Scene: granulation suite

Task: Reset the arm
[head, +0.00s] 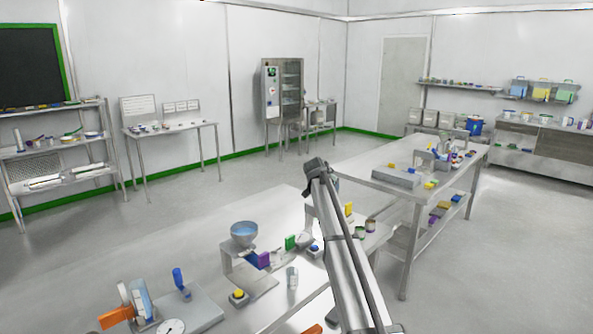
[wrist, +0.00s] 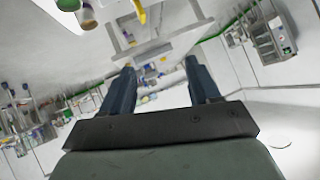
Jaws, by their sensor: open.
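My gripper shows in the wrist view (wrist: 160,85). Its two dark fingers stand wide apart with nothing between them. Past the fingers the wrist view shows the room tilted, with a white bench (wrist: 160,50) and blurred small items. In the head view my arm rises from the bottom, right of centre, over the near bench (head: 215,302). The fingers cannot be made out in the head view.
On the near bench stand a funnel with blue contents (head: 244,234), a metal beaker (head: 292,277), a yellow button (head: 238,295) and a round gauge (head: 171,327). A second bench (head: 375,173) stands behind to the right. Open floor (head: 490,260) lies at the right.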

